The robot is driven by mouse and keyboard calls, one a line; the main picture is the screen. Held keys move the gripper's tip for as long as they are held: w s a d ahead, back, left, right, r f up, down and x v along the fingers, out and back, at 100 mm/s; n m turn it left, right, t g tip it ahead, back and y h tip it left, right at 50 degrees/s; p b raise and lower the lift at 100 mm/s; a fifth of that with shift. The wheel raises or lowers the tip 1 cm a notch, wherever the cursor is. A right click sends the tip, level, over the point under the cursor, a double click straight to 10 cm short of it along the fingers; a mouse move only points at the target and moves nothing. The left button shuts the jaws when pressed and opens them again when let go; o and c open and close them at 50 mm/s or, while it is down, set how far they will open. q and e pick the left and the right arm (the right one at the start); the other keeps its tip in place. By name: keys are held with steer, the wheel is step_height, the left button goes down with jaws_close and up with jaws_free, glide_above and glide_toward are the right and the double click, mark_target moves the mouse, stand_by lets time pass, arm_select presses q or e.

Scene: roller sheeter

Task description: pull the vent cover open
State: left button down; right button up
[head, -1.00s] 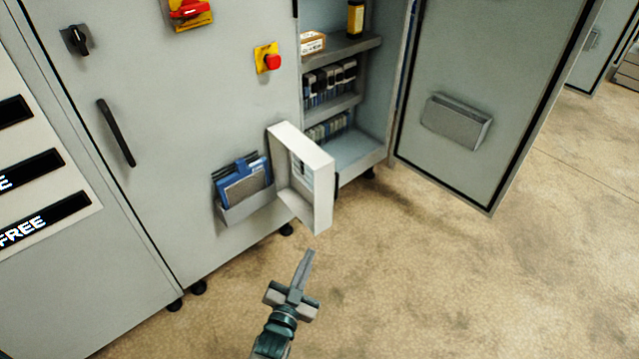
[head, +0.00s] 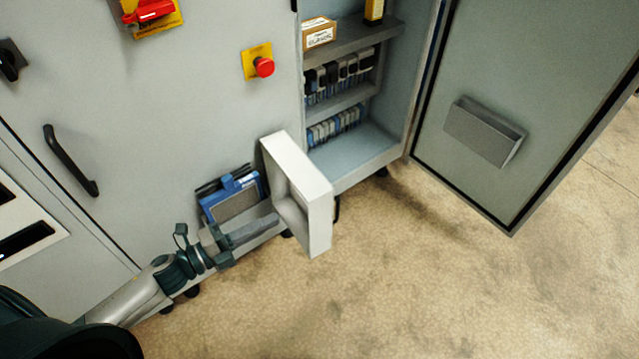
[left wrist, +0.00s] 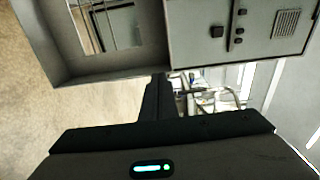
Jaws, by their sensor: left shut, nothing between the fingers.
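The vent cover (head: 319,218) is a white, shallow box-like frame that stands out from the grey cabinet front, swung open, its hollow side facing left. My left gripper (head: 275,219) comes in from the lower left, shut and empty, with its fingertips at the hollow side of the cover. Whether the tips touch it I cannot tell. In the left wrist view, the shut fingers (left wrist: 158,95) point up at the lower rim of a grey frame, which seems to be the cover (left wrist: 115,65). My right gripper is not in view.
A document pocket with a blue folder (head: 231,197) is just behind my left gripper. An open cabinet door (head: 540,90) with a grey pocket (head: 484,131) stands at right. A red button (head: 264,67) sits above the cover. The floor (head: 400,290) in front is clear.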

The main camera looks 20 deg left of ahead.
mark_target(317, 197)
arm_select(q)
steer(key=shift+s+r, duration=0.1)
steer(key=shift+s, duration=0.05)
